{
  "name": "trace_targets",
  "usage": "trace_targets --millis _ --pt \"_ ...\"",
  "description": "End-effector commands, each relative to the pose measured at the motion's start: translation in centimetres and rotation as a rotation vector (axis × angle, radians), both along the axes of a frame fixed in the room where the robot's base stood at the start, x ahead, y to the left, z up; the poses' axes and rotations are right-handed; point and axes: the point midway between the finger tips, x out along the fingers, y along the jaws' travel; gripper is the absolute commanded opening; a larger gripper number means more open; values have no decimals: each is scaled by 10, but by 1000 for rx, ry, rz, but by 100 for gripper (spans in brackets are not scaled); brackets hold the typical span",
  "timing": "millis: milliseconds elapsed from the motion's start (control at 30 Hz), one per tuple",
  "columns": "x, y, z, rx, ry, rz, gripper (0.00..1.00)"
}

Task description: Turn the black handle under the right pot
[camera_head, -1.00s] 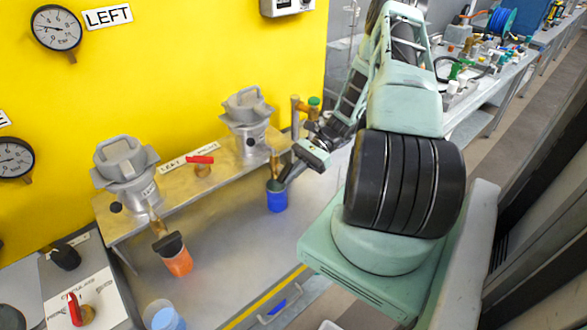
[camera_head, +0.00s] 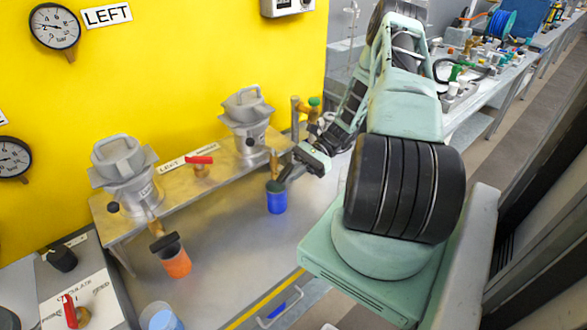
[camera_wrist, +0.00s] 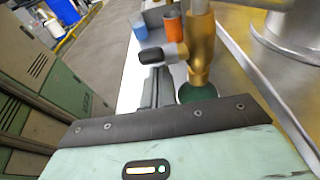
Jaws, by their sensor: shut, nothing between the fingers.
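The right pot (camera_head: 248,115) is grey metal and stands on a metal shelf (camera_head: 190,190). A brass valve (camera_head: 275,162) hangs below it; it also shows close up in the wrist view (camera_wrist: 203,45). Its black handle (camera_wrist: 152,55) sticks out to the left there; in the head view I cannot make it out clearly. My gripper (camera_head: 283,177) is shut and empty beside the valve, above the cup. In the wrist view its fingertips (camera_wrist: 156,72) are just below the handle; contact cannot be told.
The left pot (camera_head: 122,180) has a similar valve with a black handle (camera_head: 165,242) above an orange cup (camera_head: 175,263). A red lever (camera_head: 199,160) stands on the shelf between the pots. A light blue cup (camera_head: 162,318) is at the front.

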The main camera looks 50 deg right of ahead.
Motion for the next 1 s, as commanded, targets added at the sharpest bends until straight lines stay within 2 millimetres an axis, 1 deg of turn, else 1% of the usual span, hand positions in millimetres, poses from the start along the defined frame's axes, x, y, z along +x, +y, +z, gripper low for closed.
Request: trace_targets --millis 1000 --pt "1 3 -2 103 -25 0 0"
